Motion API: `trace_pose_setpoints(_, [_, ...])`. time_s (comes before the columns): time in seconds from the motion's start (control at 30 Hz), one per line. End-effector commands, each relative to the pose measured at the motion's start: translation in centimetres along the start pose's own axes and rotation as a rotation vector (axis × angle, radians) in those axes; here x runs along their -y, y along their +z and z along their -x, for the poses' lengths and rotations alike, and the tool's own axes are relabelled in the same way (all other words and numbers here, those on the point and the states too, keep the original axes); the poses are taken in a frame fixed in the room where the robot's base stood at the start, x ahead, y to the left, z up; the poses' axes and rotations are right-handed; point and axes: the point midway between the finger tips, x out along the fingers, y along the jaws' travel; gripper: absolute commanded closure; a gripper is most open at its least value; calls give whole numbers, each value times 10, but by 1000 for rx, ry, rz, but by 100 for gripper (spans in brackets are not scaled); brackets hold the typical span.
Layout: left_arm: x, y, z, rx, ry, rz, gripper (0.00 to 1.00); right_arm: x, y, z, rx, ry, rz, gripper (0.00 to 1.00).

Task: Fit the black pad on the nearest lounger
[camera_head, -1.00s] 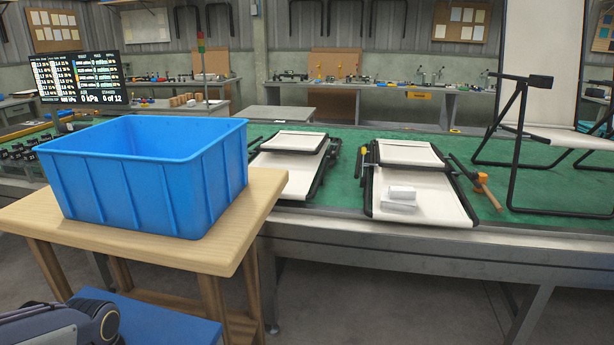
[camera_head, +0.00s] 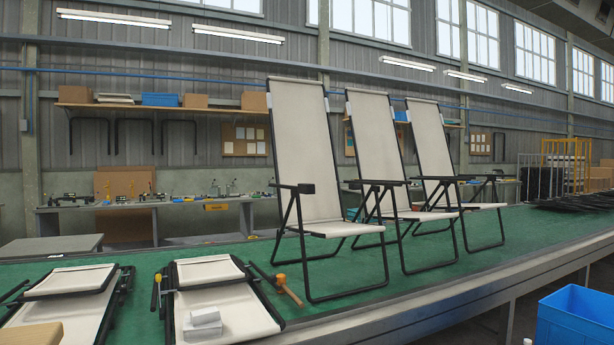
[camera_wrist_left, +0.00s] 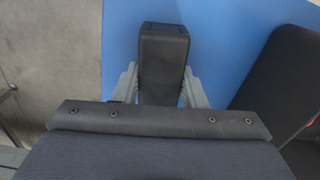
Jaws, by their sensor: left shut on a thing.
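In the left wrist view my left gripper (camera_wrist_left: 160,80) is shut on a black pad (camera_wrist_left: 164,48), a small dark block sticking out between the two grey fingers. In the head view the nearest upright lounger (camera_head: 302,145) stands on the green bench top, with a pale fabric back and seat on a black tube frame. Neither gripper shows in the head view.
Two more upright loungers (camera_head: 375,140) (camera_head: 432,140) stand behind it. Two folded loungers (camera_head: 70,310) (camera_head: 245,305) lie at the left, one with white boxes (camera_head: 204,322) on it. An orange-headed tool (camera_head: 287,287) lies nearby. A blue bin (camera_head: 575,315) is at lower right.

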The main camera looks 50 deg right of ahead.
Motion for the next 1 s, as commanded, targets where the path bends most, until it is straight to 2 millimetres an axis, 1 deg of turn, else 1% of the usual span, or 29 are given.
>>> trace_pose_setpoints(0.63, [0, 0, 49, -1, 0, 0, 84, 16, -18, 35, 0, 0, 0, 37])
trace_pose_setpoints(1.0, [0, 0, 50, 0, 0, 0, 84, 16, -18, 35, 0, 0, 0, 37])
